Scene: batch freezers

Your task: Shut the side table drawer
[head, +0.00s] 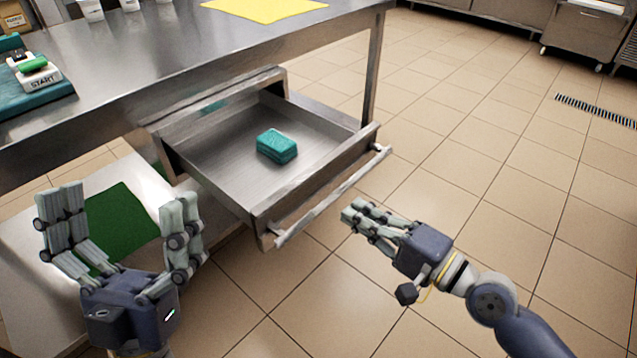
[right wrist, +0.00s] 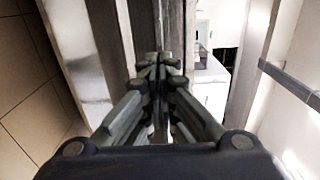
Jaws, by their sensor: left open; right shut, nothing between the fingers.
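The side table drawer (head: 205,158) is metal and stands pulled out below the table top in the head view. A teal sponge-like block (head: 277,146) lies inside it. A bar handle (head: 335,196) runs along its front. My right gripper (head: 352,217) is shut and empty, just in front of the drawer's handle, with a small gap in the picture. In the right wrist view its closed fingers (right wrist: 160,70) point toward metal surfaces; which part of the drawer these are I cannot tell. My left gripper (head: 122,205) is open and empty, left of the drawer and near the table's lower shelf.
The steel table top (head: 150,60) carries a yellow sheet (head: 262,8), white cups (head: 92,10) and a teal tray (head: 40,102) with a START button. A green mat (head: 122,222) lies on the lower shelf. Tiled floor to the right is clear, with a drain grate (head: 595,110).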

